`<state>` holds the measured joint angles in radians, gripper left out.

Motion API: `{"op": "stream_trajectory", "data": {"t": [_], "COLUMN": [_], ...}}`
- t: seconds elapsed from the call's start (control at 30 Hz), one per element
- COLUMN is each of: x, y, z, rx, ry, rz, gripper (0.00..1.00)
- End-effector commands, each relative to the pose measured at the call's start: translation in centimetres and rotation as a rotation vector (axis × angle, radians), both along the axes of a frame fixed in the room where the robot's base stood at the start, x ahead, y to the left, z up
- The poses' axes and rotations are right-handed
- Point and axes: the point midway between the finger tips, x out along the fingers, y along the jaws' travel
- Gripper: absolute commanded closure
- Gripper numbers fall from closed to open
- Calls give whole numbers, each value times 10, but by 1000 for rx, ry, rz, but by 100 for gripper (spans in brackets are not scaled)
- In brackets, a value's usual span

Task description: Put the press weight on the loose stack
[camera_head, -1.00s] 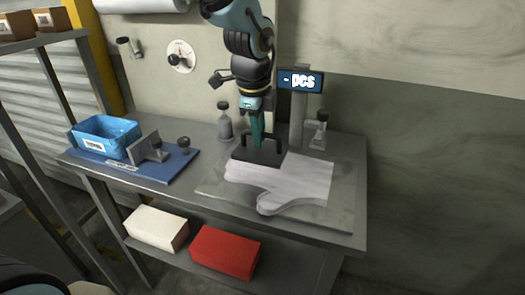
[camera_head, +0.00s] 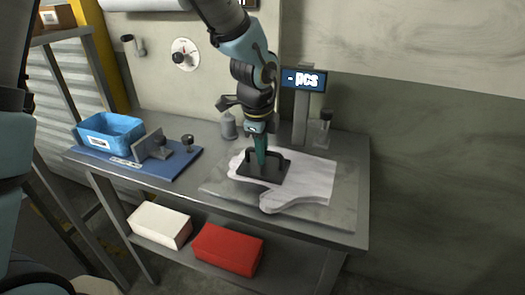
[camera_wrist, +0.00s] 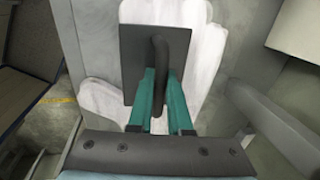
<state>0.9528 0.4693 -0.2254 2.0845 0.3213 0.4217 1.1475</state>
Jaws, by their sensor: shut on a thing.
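The press weight (camera_head: 277,171) is a dark flat plate with an arched handle. It also shows in the wrist view (camera_wrist: 137,48). My gripper (camera_head: 261,152), with green fingers, is shut on the weight's handle; the fingers (camera_wrist: 155,98) reach it from below in the wrist view. The loose stack (camera_head: 312,180) is a pile of white film gloves lying flat on a grey plate. The weight is over the left part of the gloves, covering some of them. Whether it touches the gloves or hovers just above them I cannot tell.
The grey plate (camera_head: 338,212) lies under a post with a "- pcs" display (camera_head: 303,79). A blue bin (camera_head: 110,131) and a clamp fixture stand on a blue mat (camera_head: 180,165) at left. A grey bottle (camera_head: 228,126) stands behind. White and red boxes (camera_head: 228,250) lie on the lower shelf.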

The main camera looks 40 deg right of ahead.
Motion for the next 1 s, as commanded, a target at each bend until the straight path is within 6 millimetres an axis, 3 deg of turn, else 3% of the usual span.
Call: {"op": "stream_trajectory", "data": {"t": [0.03,0.07,0.3,0.57,0.73,1.0], "x": [0,0,0,0,0,-6], "y": [0,0,0,0,0,10], "z": [-1,-2,-1,0,15,69], "rx": [-2,0,0,-1,-5,-6], "ry": [-1,0,0,-1,-2,-3], "rz": [0,0,0,0,2,3], "gripper": [100,81,54,53,53,53]}}
